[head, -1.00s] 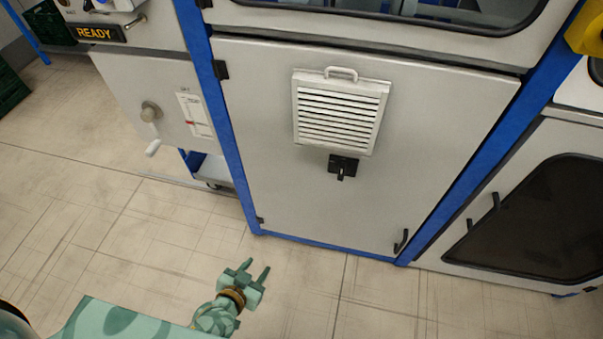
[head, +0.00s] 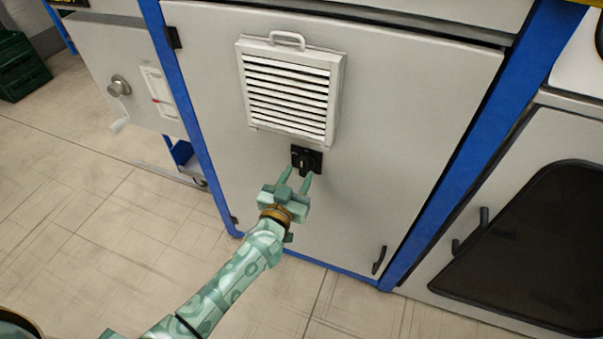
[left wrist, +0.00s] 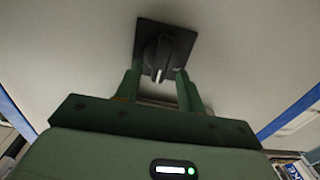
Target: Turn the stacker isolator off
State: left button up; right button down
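The stacker isolator (head: 306,157) is a black rotary switch on a black square plate, on the pale cabinet door below a louvred vent. In the left wrist view its knob (left wrist: 159,56) carries a white mark at its lower end and points nearly straight down. My left gripper (head: 296,178) is open, its two fingers pointing at the switch from just below. In the left wrist view the fingertips (left wrist: 158,80) lie on either side of the knob's lower end; I cannot tell whether they touch it. My right gripper is not in view.
The white louvred vent (head: 290,90) with a top handle stands out above the switch. Blue frame posts (head: 188,110) flank the door. A door handle (head: 379,260) is at lower right. A crank handle (head: 119,124) sticks out at left. The floor in front is clear.

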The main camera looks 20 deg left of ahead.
pick_arm(q)
jog(key=shift+w+f, duration=0.1)
jog(key=shift+w, duration=1)
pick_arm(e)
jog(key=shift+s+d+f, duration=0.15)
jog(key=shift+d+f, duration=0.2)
pick_arm(q)
jog(key=shift+c, duration=0.3)
grip_shut()
